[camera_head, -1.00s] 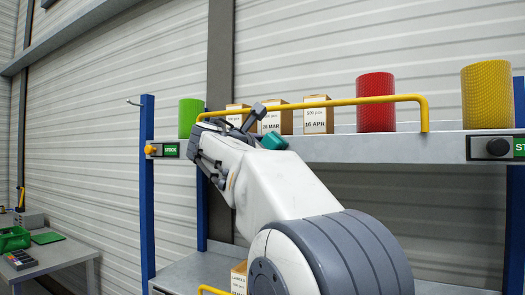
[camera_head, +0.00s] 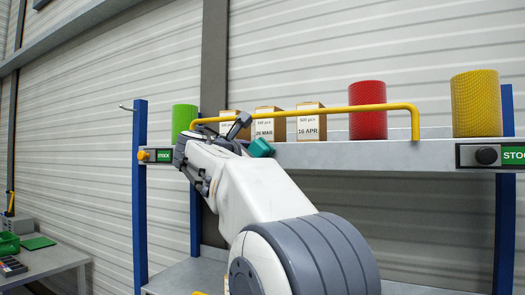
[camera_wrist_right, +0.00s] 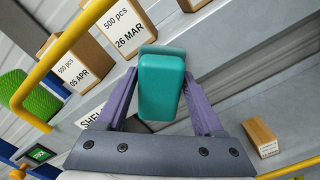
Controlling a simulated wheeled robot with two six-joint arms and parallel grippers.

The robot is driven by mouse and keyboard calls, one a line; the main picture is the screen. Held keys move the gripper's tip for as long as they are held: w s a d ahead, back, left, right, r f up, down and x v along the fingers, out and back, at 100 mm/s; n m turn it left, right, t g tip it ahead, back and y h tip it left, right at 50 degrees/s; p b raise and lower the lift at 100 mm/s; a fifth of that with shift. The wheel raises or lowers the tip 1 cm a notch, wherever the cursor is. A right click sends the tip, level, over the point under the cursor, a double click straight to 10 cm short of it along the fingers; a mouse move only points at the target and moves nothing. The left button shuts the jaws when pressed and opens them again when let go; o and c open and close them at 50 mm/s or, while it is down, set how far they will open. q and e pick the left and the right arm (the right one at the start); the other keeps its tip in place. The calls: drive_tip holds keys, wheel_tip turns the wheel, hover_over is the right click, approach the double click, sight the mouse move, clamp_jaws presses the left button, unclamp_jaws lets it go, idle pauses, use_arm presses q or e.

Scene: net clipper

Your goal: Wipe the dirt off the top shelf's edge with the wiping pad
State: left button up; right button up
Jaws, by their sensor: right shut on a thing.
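The teal wiping pad (camera_head: 260,148) is in my right gripper (camera_head: 246,133), in front of the top shelf's edge (camera_head: 365,155), below the yellow rail. In the right wrist view the pad (camera_wrist_right: 160,85) is held between the two purple fingers, shut on it. The shelf's front edge runs behind the pad there; whether they touch I cannot tell. No dirt is discernible on the visible edge; my arm hides its left part. My left gripper is not in view.
A yellow rail (camera_head: 380,107) runs along the shelf front. Behind it stand a green cylinder (camera_head: 184,120), several cartons (camera_head: 310,123) and a red cylinder (camera_head: 368,110). A yellow cylinder (camera_head: 476,104) stands at the right. Blue posts (camera_head: 140,210) bear the shelf.

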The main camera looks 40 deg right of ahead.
drive_tip(key=shift+w+a+f, duration=0.1)
drive_tip(key=shift+w+f, duration=0.1)
drive_tip(key=shift+f, duration=0.05)
drive_tip(key=shift+a, duration=0.2)
drive_tip(key=shift+s+b+v, duration=0.2)
drive_tip(key=shift+b+v, duration=0.65)
drive_tip(key=shift+v, duration=1.8)
drive_tip(key=shift+r, duration=0.1)
drive_tip(key=shift+v, duration=1.4)
